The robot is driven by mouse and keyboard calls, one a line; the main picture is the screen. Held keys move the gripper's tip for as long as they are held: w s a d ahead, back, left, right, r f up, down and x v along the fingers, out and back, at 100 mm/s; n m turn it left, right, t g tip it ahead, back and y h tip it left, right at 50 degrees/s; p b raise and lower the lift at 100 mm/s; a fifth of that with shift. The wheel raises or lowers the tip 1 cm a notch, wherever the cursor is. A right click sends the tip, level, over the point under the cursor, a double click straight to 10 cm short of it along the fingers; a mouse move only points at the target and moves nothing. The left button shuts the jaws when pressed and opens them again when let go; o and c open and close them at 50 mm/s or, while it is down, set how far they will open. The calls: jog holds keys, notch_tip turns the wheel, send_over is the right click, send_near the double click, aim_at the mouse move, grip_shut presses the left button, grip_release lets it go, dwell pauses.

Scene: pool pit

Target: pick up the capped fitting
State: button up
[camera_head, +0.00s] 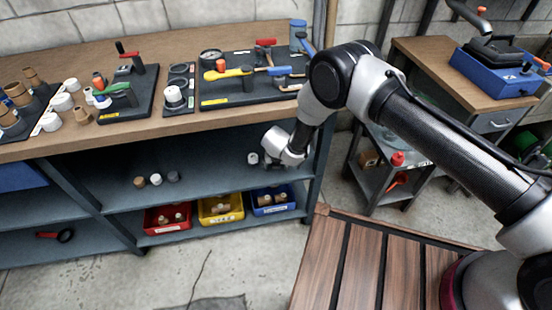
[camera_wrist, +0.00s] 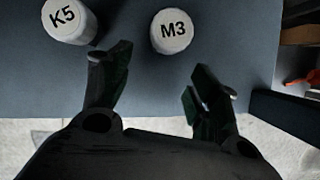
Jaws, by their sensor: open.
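Two round white caps show in the wrist view, one marked K5 (camera_wrist: 68,20) at the upper left and one marked M3 (camera_wrist: 172,31) at the upper middle. Both stand on the grey shelf; the parts under the caps are mostly hidden. My gripper (camera_wrist: 162,82) is open and empty, with its fingers apart below the caps. M3 lies ahead of the gap between the fingers, and K5 lies beyond the left finger. In the head view a white-topped piece (camera_head: 253,158) stands on the middle shelf just left of my gripper (camera_head: 272,163).
A brown, a white and a grey piece (camera_head: 173,176) stand further left on the shelf. Red, yellow and blue bins (camera_head: 272,210) sit below. The wooden bench top (camera_head: 180,123) with tool boards is overhead. A shelf post (camera_head: 322,150) is close on the right.

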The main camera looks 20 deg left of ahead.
jog(key=shift+w+a, duration=0.25)
jog(key=shift+w, duration=0.5)
jog(key=shift+w+a, duration=0.3)
jog(key=shift+w, duration=0.5)
jog(key=shift+w+a, duration=0.25)
jog(key=shift+w, duration=0.5)
jog(key=shift+w+f, duration=0.2)
jog(key=shift+f, duration=0.35)
jog(key=c, duration=1)
